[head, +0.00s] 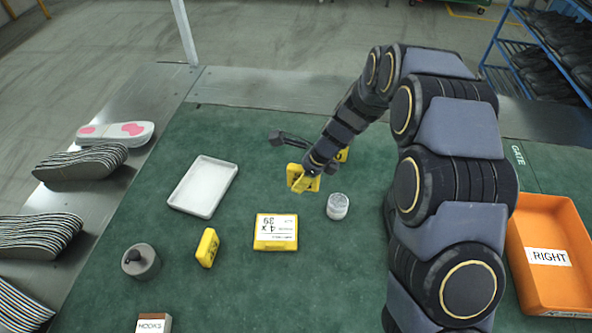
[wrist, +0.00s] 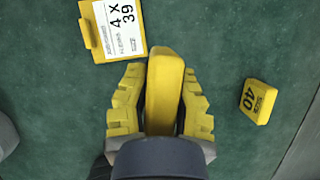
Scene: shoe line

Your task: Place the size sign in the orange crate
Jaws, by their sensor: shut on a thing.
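My gripper (wrist: 163,103) is shut on a yellow sign (wrist: 165,85), a thick rounded block seen from its edge between the two yellow fingers. No print shows on it from this angle. In the head view my gripper (head: 303,179) is over the green mat, just left of the small jar, and I cannot make out the sign apart from the yellow fingers. The orange crate (head: 520,236), with a white RIGHT label, stands at the far right, on the other side of my arm from the gripper. Part of it is outside the picture.
Nearby are a jar (head: 338,206), a white tray (head: 203,187) and a grey round item (head: 140,261). Insoles (head: 80,163) lie left.

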